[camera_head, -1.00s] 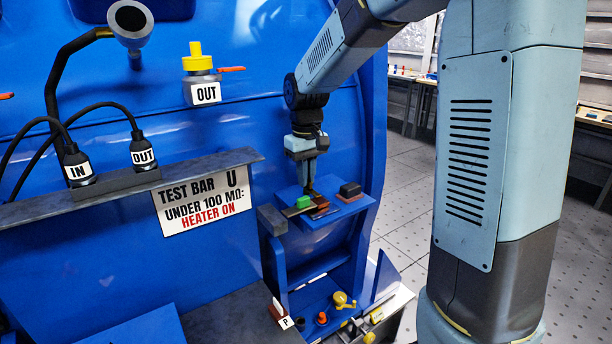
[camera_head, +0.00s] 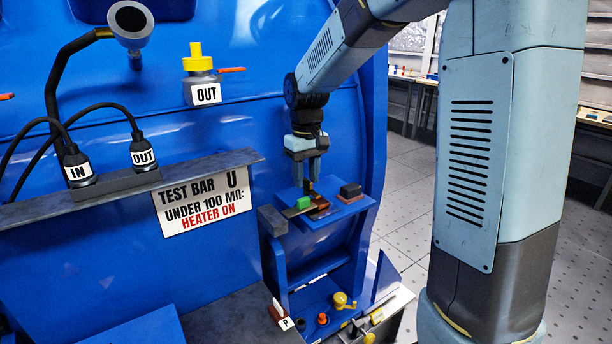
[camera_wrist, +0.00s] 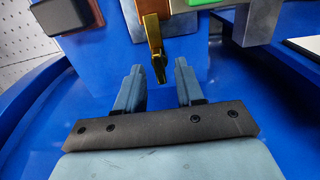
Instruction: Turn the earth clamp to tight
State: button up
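A slim brass lever (camera_wrist: 153,40), which looks like the earth clamp's handle, hangs at the top centre of the wrist view beside a copper-brown block (camera_wrist: 188,3). In the head view, a small brown and brass assembly (camera_head: 318,210) sits on the blue shelf under my gripper (camera_head: 307,182). My gripper's two fingers (camera_wrist: 160,85) are apart in the wrist view. The lever's lower end appears in the gap between the fingertips, and I see no finger touching it. The clamp's marks for tight or loose cannot be read.
A green block (camera_head: 304,202) lies just left of the assembly, and a dark block on a reddish base (camera_head: 350,191) stands to its right. A grey steel block (camera_head: 272,219) is at the shelf's left edge. The blue machine wall (camera_head: 240,120) rises close behind.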

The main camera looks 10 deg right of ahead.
aim_at(306, 179)
notch_tip(306, 179, up, 14)
jog(key=shift+f, duration=0.2)
dwell(0.5)
jog(key=s+d+f+m+t, duration=0.1)
jog(key=s+d+t, duration=0.1)
jog(key=s, duration=0.6)
jog(key=s+d+f+m+t, duration=0.1)
jog(key=s+d, duration=0.3)
jog(key=s, duration=0.4)
jog(key=s+d+f+m+t, duration=0.2)
jog(key=s+d, duration=0.2)
jog(key=s, duration=0.4)
jog(key=shift+s+m+t, duration=0.3)
jog(key=shift+s, duration=0.05)
jog(key=shift+d, duration=0.1)
